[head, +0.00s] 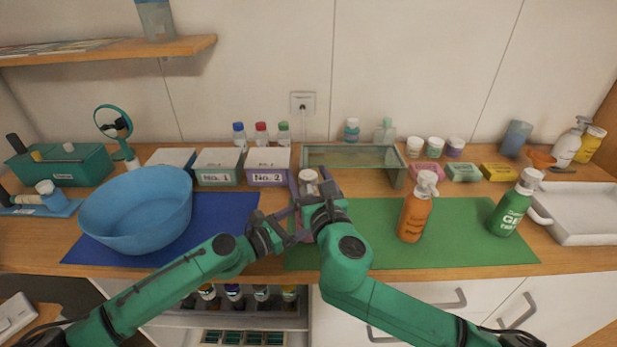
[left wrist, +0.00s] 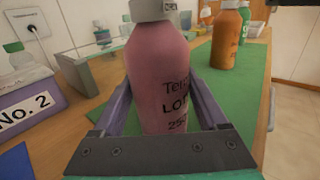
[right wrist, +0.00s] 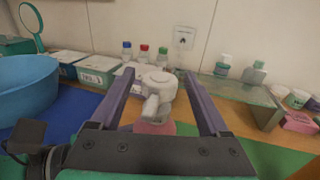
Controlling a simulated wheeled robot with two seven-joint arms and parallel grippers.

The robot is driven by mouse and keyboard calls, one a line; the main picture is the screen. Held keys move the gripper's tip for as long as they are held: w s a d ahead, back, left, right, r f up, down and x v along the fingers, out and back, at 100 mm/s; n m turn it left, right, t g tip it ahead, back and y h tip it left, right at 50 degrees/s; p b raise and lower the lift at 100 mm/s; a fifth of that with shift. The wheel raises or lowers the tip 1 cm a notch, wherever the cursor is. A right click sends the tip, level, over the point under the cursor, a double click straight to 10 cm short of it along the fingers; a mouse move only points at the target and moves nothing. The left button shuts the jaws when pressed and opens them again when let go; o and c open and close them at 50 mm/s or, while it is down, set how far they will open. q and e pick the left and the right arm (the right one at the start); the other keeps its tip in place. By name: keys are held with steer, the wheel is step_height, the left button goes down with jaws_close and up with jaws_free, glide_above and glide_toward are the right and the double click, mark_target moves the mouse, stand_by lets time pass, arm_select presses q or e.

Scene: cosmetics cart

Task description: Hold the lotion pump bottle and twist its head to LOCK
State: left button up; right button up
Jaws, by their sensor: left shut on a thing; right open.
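The lotion pump bottle is pink with a pale pump head. In the left wrist view its labelled body (left wrist: 160,75) stands upright between the purple fingers of my left gripper (left wrist: 152,85), which is shut on it. In the right wrist view the pump head (right wrist: 158,84) sits between the spread fingers of my right gripper (right wrist: 157,80), with its spout toward the camera. My right gripper is open around the head, with gaps showing on both sides. In the head view the pump head (head: 308,176) shows, while my grippers hide most of the body.
An orange pump bottle (head: 414,210) and a green one (head: 514,205) stand to the right on the green mat (head: 460,245). A blue bowl (head: 135,215) is at left. Boxes and a glass-topped stand (head: 350,156) are behind. The mat between the grippers and orange bottle is clear.

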jaws_close()
steer(key=shift+d+n+y, duration=0.1)
steer(key=shift+n+y, duration=0.2)
steer(key=shift+y, duration=0.3)
steer(key=n+g+y, duration=0.2)
steer(key=y, duration=0.1)
steer(key=n+g+y, duration=0.2)
steer(key=n+y, duration=0.1)
steer(key=shift+w+d+y, duration=0.1)
steer(key=shift+y, duration=0.3)
steer(key=n+g+y, duration=0.2)
steer(key=g, duration=0.2)
steer(key=n+g+y, duration=0.2)
steer(key=n+g, duration=0.1)
steer(key=shift+n+g+y, duration=0.3)
steer(key=shift+g, duration=0.4)
jaws_free()
